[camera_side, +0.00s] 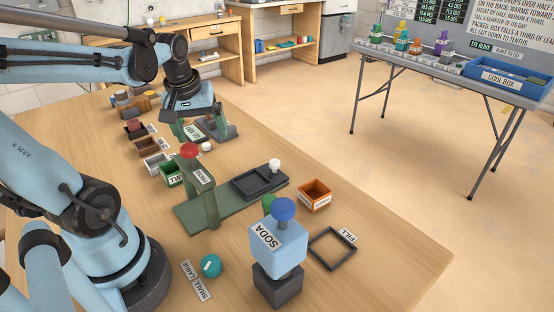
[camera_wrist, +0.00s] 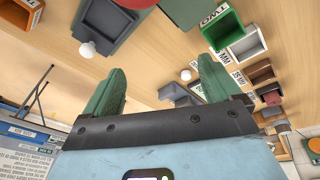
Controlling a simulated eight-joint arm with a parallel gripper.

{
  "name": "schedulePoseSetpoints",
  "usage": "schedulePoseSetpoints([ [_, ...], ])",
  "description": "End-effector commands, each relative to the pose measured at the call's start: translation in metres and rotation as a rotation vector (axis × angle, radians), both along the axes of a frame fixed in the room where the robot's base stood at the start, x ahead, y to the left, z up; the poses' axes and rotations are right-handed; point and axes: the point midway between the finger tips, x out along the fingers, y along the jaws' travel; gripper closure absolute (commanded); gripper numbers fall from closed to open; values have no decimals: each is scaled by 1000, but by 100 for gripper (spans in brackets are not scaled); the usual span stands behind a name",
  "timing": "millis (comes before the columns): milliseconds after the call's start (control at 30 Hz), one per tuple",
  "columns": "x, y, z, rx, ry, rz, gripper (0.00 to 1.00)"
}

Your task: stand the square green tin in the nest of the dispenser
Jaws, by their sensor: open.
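A small square green open-topped tin (camera_side: 172,177), labelled TWO, stands on the table left of the green press; it also shows at the top of the wrist view (camera_wrist: 219,27). A blue block marked SODA (camera_side: 279,246), with a blue knob, sits on a dark base and looks like the dispenser. A black square frame (camera_side: 333,248) labelled FILL lies flat and empty to its right; I cannot tell whether it is the nest. My gripper (camera_side: 198,134) is open above the table, behind the green tin. In the wrist view its green fingers (camera_wrist: 160,66) are apart with nothing held between them.
The green press (camera_side: 205,195) with a red knob and a dark tray (camera_side: 258,181) lies between tin and dispenser. An orange box (camera_side: 314,194), a teal knob (camera_side: 210,266) and a row of small containers stand around. The table's right front is clear.

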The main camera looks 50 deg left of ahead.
Motion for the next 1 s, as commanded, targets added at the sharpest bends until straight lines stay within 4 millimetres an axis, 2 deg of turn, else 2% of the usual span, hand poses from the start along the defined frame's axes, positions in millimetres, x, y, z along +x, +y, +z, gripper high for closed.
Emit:
schedulePoseSetpoints([
  [33,9,-24,0,36,-37,-142,9],
  [200,31,-90,3,163,-177,-560,9],
  [300,35,-120,4,219,-245,-740,9],
  [400,37,-140,5,257,-293,-856,9],
  [567,38,-151,6,282,-324,-925,8],
  [1000,38,-147,6,276,-314,-902,8],
])
